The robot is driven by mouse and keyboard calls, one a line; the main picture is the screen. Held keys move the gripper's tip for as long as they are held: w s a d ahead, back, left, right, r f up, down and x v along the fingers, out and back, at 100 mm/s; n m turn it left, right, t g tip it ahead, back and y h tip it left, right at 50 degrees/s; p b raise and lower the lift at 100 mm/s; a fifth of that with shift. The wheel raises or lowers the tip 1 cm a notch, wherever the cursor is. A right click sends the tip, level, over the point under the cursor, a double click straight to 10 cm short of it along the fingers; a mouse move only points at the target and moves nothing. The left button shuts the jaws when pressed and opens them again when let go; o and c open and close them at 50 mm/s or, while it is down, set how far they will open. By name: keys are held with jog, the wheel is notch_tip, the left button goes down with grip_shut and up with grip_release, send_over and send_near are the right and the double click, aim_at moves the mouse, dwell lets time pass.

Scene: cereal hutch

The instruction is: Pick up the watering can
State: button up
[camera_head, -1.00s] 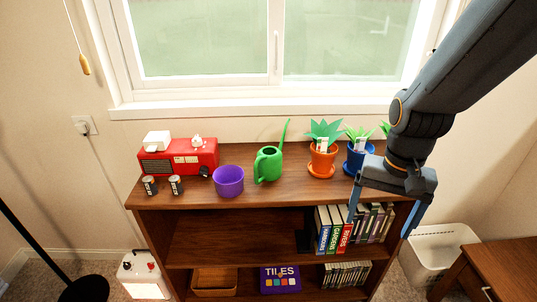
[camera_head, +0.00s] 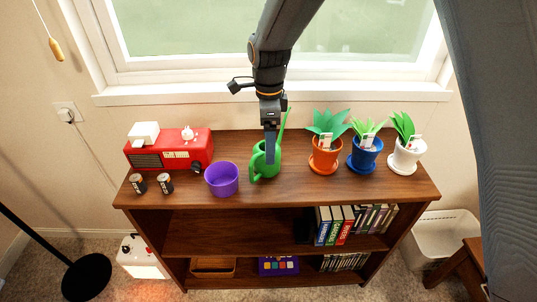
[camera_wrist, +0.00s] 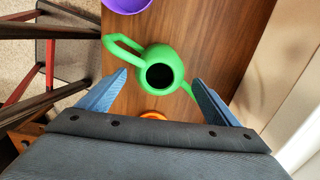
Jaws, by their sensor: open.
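The green watering can (camera_head: 262,164) stands upright on the wooden hutch top, right of the purple pot. Its spout points up toward the window, and its handle is on the front-left side. My gripper (camera_head: 270,150) is over the can, with one blue finger showing in front of it in the head view. In the wrist view, the can (camera_wrist: 172,58) lies just ahead of and between the tips of the two spread fingers of my gripper (camera_wrist: 160,82). The fingers are apart and hold nothing. I cannot tell the exact height of the tips.
The purple pot (camera_head: 222,180) stands close left of the can. A red radio (camera_head: 170,152) and two small cylinders (camera_head: 152,184) are farther left. Orange (camera_head: 324,156), blue (camera_head: 364,158) and white (camera_head: 405,158) potted plants stand to the right. The window sill (camera_head: 280,92) is behind.

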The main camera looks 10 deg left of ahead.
jog(key=shift+s+a+f, duration=0.2)
jog(key=shift+f, duration=0.6)
jog(key=shift+a+f+p, duration=0.1)
jog(key=shift+f+p, duration=0.9)
jog(key=shift+f, duration=1.4)
jog(key=c, duration=1.5)
notch_tip(320, 180, up, 10)
jog(key=shift+r+b, duration=0.1)
jog(key=shift+b, duration=1.05)
